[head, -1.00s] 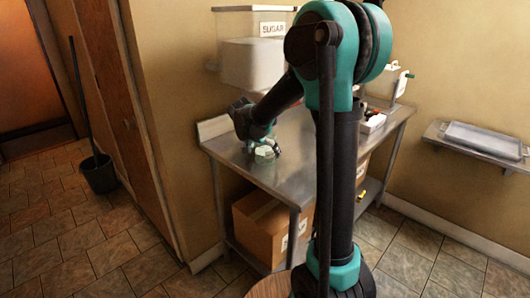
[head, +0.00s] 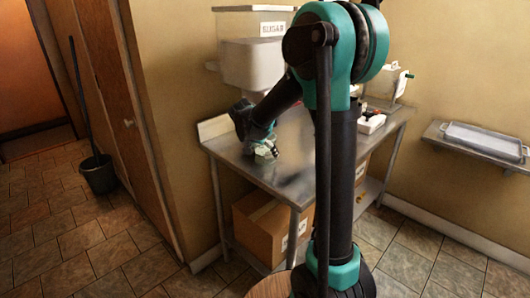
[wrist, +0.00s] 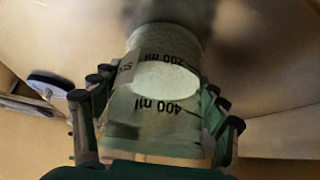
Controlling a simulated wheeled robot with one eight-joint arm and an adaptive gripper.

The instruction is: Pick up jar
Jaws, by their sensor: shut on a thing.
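The jar (wrist: 155,112) is clear, greenish glass with black marks that read 200 ml and 400 ml. It fills the middle of the wrist view, between the dark fingers of my gripper (wrist: 156,104), which are shut on it from both sides. In the head view the jar (head: 269,151) is small and looks tilted at the end of my gripper (head: 263,146), over the left part of the steel table (head: 283,178). I cannot tell whether its base touches the tabletop. My arm's column hides part of the table.
A clear bin labelled SUGAR (head: 252,50) hangs on the wall behind my gripper. A cardboard box (head: 268,226) is on the shelf below. A tray (head: 481,138) rests on a wall shelf at right.

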